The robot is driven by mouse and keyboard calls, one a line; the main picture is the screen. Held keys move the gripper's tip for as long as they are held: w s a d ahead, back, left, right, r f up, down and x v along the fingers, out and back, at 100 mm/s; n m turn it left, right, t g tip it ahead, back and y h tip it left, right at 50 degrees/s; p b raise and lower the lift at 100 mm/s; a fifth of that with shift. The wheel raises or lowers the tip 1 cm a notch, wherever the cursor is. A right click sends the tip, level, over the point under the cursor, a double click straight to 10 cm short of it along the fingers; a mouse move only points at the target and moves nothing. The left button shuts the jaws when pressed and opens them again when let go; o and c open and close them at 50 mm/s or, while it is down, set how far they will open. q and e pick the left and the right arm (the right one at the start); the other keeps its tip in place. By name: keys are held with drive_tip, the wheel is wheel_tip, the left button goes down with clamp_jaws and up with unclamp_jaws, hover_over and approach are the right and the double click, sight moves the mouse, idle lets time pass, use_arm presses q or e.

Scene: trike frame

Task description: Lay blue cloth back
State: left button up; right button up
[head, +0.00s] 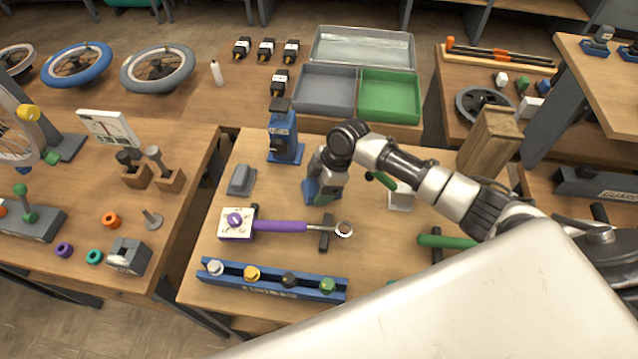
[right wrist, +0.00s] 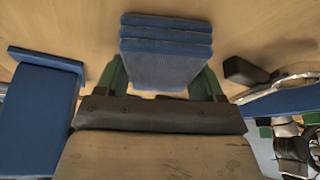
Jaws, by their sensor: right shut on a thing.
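The blue cloth (right wrist: 166,48) is a folded, layered pad between the green fingers of my right gripper (right wrist: 166,82) in the right wrist view. In the head view, my right gripper (head: 326,188) points down over the middle of the workbench, shut on the cloth. Only a blue edge of the cloth (head: 309,191) shows there beside the fingers. The cloth is over bare wood; I cannot tell whether it touches the bench. My left gripper is not in view.
A blue stand (head: 284,138) is behind the gripper. A purple-handled tool (head: 282,226) lies in front, with a blue rack of coloured parts (head: 270,281) nearer. A grey block (head: 241,181) is left. Grey (head: 325,90) and green (head: 390,96) bins stand at the back.

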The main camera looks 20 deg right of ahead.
drive_tip(key=shift+f, duration=0.1)
drive_tip(key=o, duration=0.8)
drive_tip(key=v, duration=1.2)
drive_tip(key=shift+a+b, duration=0.1)
drive_tip(key=shift+b, duration=0.3)
drive_tip(key=shift+s, duration=0.1)
